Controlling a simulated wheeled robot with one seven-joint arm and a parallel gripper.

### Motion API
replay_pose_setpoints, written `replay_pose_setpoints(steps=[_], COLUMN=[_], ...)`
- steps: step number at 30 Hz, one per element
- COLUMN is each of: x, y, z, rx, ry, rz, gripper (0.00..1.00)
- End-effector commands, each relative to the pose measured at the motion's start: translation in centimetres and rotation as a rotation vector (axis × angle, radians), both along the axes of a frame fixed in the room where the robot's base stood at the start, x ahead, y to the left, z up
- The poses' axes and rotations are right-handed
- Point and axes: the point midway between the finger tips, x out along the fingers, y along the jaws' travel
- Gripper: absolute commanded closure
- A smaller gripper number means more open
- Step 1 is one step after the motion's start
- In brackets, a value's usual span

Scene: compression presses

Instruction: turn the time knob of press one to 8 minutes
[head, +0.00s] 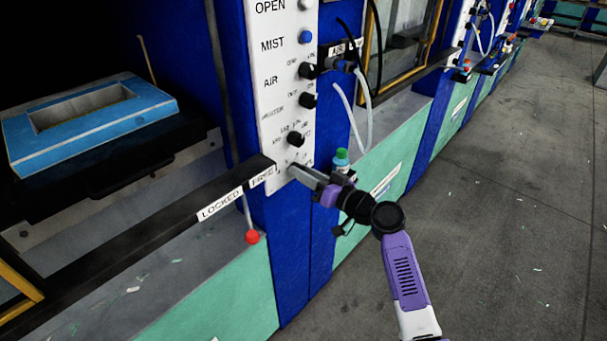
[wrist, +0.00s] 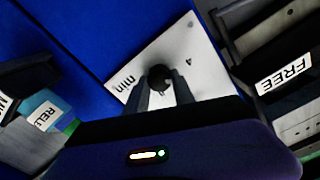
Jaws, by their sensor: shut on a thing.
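The time knob (wrist: 159,76) is a small dark round knob on the lower end of a white panel (wrist: 196,62), seen in the wrist view. My gripper (wrist: 160,90) is shut on the knob, one finger on each side. The knob's pointer and exact setting are too dark to read. In the head view my gripper (head: 293,170) reaches the bottom of the white control panel (head: 272,105) from the right, and hides the time knob there.
Black knobs (head: 295,139) and a blue button (head: 305,37) sit higher on the panel. A dark bar labelled LOCKED and FREE (head: 210,207) runs just left of my gripper. A red-ended lever (head: 252,237) hangs below it. A green-capped bottle (head: 341,160) is close behind my gripper.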

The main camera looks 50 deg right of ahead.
Motion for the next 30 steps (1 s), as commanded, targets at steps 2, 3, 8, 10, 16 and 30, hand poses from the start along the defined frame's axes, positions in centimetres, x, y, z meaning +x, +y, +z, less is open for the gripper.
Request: replay_pose_setpoints(steps=[2, 3, 8, 10, 16, 30], x=[0.02, 0.02, 0.00, 0.02, -0.01, -0.03], y=[0.05, 0.04, -0.04, -0.02, -0.13, -0.22], z=[-0.11, -0.11, -0.08, -0.07, -0.04, -0.08], rx=[0.064, 0.101, 0.254, 0.320, 0.511, 0.955], ry=[0.001, 0.003, 0.008, 0.010, 0.017, 0.033], rz=[0.002, 0.002, 0.001, 0.001, 0.000, -0.001], gripper=[1.00, 1.00, 1.00, 1.00, 1.00, 1.00])
